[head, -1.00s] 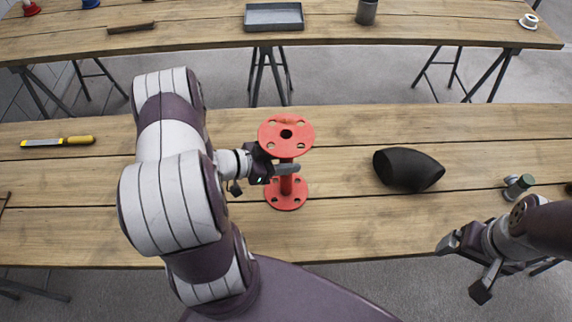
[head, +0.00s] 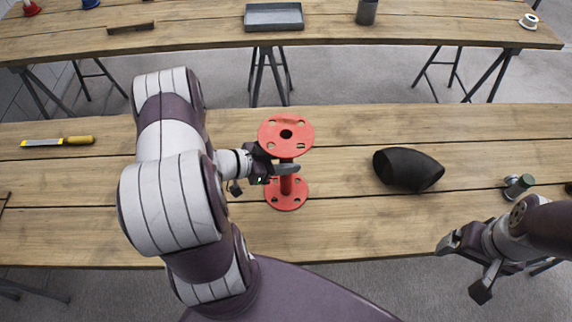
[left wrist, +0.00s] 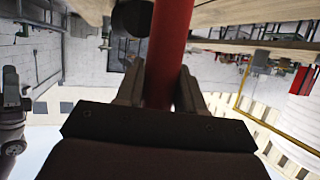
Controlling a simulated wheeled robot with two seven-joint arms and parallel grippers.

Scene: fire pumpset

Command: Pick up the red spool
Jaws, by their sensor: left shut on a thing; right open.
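The red spool (head: 286,133) stands upright on the near wooden table, with a round holed flange at the top and another at the bottom. My left gripper (head: 285,169) reaches in from the left between the two flanges and is shut on the spool's middle pipe. In the left wrist view the red pipe (left wrist: 169,50) runs between the two fingers of my left gripper (left wrist: 160,88). Part of the pipe is hidden by the fingers. My right gripper (head: 463,268) is open and empty at the lower right, off the table's front edge.
A yellow-handled chisel (head: 58,141) lies at the left, and a small grey-green fitting (head: 518,186) at the right. A far table holds a grey metal tray (head: 274,17) and a dark cup (head: 366,12).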

